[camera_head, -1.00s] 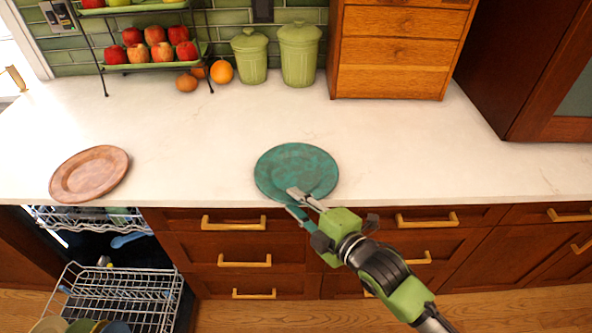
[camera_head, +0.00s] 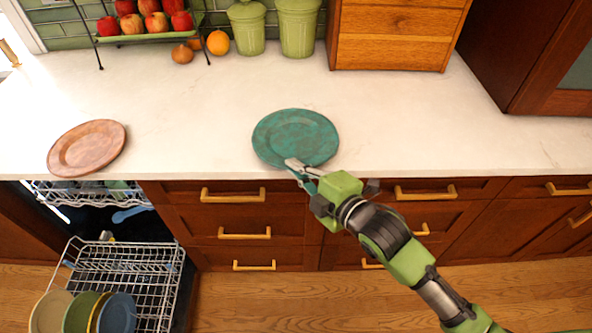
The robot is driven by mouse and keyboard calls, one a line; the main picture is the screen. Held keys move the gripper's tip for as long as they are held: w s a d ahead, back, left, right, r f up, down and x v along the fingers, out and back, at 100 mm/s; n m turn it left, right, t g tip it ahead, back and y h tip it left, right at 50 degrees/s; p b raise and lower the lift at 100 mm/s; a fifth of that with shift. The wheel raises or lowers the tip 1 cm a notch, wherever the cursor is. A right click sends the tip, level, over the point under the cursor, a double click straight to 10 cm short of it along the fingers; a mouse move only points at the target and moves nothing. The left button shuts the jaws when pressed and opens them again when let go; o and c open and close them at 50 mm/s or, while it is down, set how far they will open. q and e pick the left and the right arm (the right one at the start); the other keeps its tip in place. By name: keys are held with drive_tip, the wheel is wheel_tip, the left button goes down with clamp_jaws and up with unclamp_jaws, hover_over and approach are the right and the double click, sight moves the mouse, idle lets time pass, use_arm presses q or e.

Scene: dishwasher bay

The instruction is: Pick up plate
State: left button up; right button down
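A round teal plate (camera_head: 296,132) is at the front of the white counter, near its edge. My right gripper (camera_head: 299,170) reaches in from the lower right and is shut on the plate's near rim. One finger lies over the top of the rim, and the other is lower, partly hidden. Whether the plate is clear of the counter is hard to tell. A second, brown plate (camera_head: 87,147) lies on the counter at the left, away from the gripper. My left gripper is not in view.
A dishwasher's lower rack (camera_head: 125,285) is pulled out at the lower left, with several plates (camera_head: 77,313) in it. Green canisters (camera_head: 297,27), a fruit stand (camera_head: 147,38) and a wooden drawer box (camera_head: 392,50) stand at the back. The counter between is clear.

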drive_tip(key=s+a+r+p, duration=0.1)
drive_tip(key=s+a+r, duration=0.5)
drive_tip(key=s+r, duration=0.5)
drive_tip(key=shift+s+r, duration=0.15)
drive_tip(key=shift+s, duration=0.75)
drive_tip(key=shift+w, duration=0.1)
